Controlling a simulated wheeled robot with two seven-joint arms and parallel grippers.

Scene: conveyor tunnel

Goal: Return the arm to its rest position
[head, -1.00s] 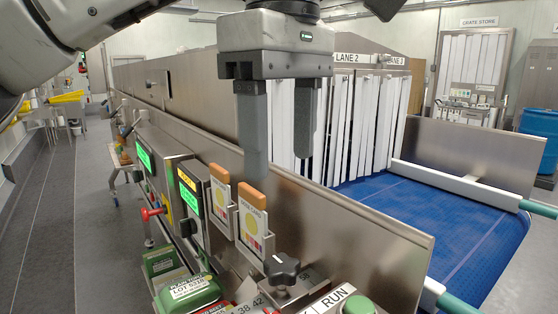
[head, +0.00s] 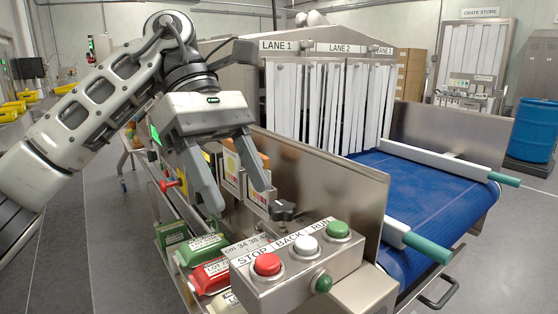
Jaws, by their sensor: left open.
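My left arm (head: 95,110) comes in from the left, and my left gripper (head: 238,202) points down with its two grey fingers spread. The jaws are open and I see nothing held between them. In the picture the fingers overlap the card holders and the black knob (head: 283,210) area beside the steel side panel. My right gripper is not in view.
A control box (head: 295,270) with red, white and green buttons stands at the front. Colored packs, including a red one (head: 210,275), lie left of it. The blue conveyor belt (head: 430,195) runs behind the steel panel (head: 320,190). Grey floor (head: 100,240) is clear at left.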

